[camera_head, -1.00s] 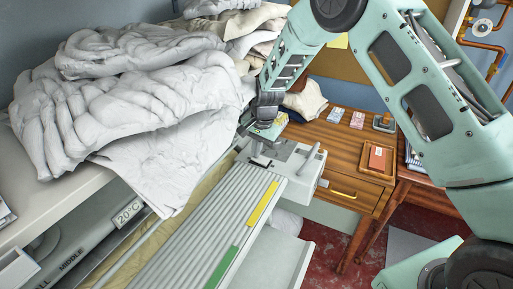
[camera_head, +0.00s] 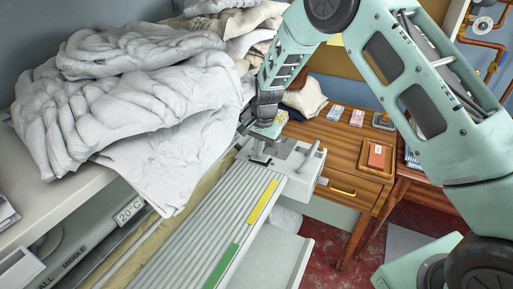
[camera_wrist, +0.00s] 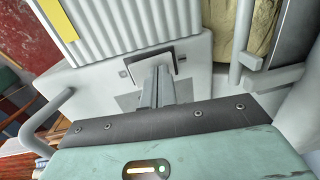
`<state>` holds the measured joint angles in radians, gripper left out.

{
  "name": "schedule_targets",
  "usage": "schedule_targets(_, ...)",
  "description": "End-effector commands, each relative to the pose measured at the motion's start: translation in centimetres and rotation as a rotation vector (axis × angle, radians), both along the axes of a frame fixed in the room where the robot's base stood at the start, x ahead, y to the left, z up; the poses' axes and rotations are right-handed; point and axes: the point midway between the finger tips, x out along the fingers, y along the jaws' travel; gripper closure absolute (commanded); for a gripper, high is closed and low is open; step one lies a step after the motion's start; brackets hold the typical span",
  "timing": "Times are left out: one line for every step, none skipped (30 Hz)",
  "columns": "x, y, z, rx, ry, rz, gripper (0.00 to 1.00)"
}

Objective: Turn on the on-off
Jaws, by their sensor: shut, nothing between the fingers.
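The rotary ironer's pale grey end housing (camera_head: 295,170) stands mid-picture in the head view, beyond the ribbed cover (camera_head: 215,215). My gripper (camera_head: 260,157) points down at its top face, where that face meets the ribbed cover. In the wrist view my gripper (camera_wrist: 158,82) is shut and empty. Its fingertips overlap a small dark-edged square plate (camera_wrist: 173,60) on the housing. I cannot tell whether they touch it. A small fitting (camera_wrist: 124,73) sits left of the plate. No on-off label is readable, and the fingers hide part of the plate.
A grey lever (camera_head: 310,156) rises from the housing's right side. White bedding (camera_head: 130,90) is heaped on the shelf at left, close to my gripper. A wooden desk (camera_head: 340,150) with small boxes stands behind. Red floor (camera_head: 325,240) is open at right.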

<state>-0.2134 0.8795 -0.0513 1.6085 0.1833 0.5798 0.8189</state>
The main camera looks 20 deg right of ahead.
Motion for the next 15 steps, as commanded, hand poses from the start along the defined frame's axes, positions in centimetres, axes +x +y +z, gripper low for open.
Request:
schedule_targets(-0.18, -0.16, 0.17, 0.0, 0.0, 0.0, 1.0)
schedule_targets(-0.26, -0.23, 0.2, 0.0, 0.0, 0.0, 1.0)
schedule_targets(-0.33, -0.29, 0.22, 0.0, 0.0, 0.001, 1.0)
schedule_targets(-0.36, -0.31, 0.22, 0.0, 0.0, 0.001, 1.0)
schedule_targets(-0.37, -0.33, 0.23, 0.0, 0.0, 0.001, 1.0)
schedule_targets(-0.37, -0.33, 0.22, 0.001, -0.001, 0.001, 1.0)
schedule_targets(-0.36, -0.34, 0.21, 0.001, -0.001, 0.001, 1.0)
schedule_targets(-0.36, -0.33, 0.21, 0.001, -0.001, 0.001, 1.0)
schedule_targets(-0.36, -0.33, 0.21, 0.001, -0.001, 0.001, 1.0)
schedule_targets(-0.36, -0.33, 0.21, 0.001, -0.001, 0.001, 1.0)
schedule_targets(-0.36, -0.33, 0.21, 0.001, -0.001, 0.001, 1.0)
schedule_targets(-0.35, -0.32, 0.21, 0.001, -0.001, 0.001, 1.0)
schedule_targets(-0.34, -0.33, 0.25, 0.001, -0.001, 0.001, 1.0)
schedule_targets(-0.34, -0.33, 0.33, 0.0, -0.001, 0.001, 1.0)
schedule_targets(-0.33, -0.34, 0.52, 0.001, -0.002, 0.001, 1.0)
